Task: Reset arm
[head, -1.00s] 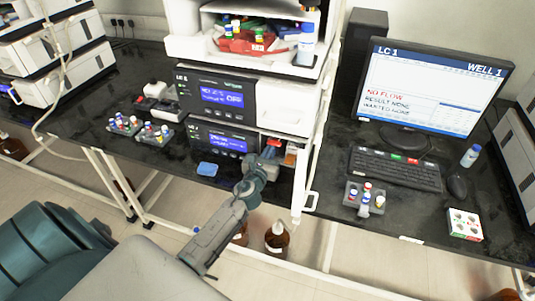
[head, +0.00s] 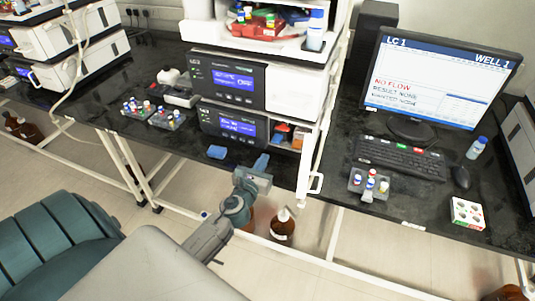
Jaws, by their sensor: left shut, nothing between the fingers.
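My left gripper (head: 260,166) is in the head view, reaching up from the lower middle. It is shut and empty, at the bench's front edge below the lower instrument unit (head: 234,127). Just above its tip is an open compartment (head: 297,141) at the unit's right end, with a blue and red thing (head: 282,131) and an orange thing inside. A small blue pad (head: 217,152) lies on the bench to the left of the gripper. My right gripper is not in view.
Two racks of vials (head: 167,118) stand left of the instrument stack. An open white door (head: 316,160) juts out close right of my gripper. Right of it are a monitor (head: 437,80), a keyboard (head: 400,158), a grey vial rack (head: 369,185) and a white box (head: 467,213). A brown bottle (head: 282,226) stands below.

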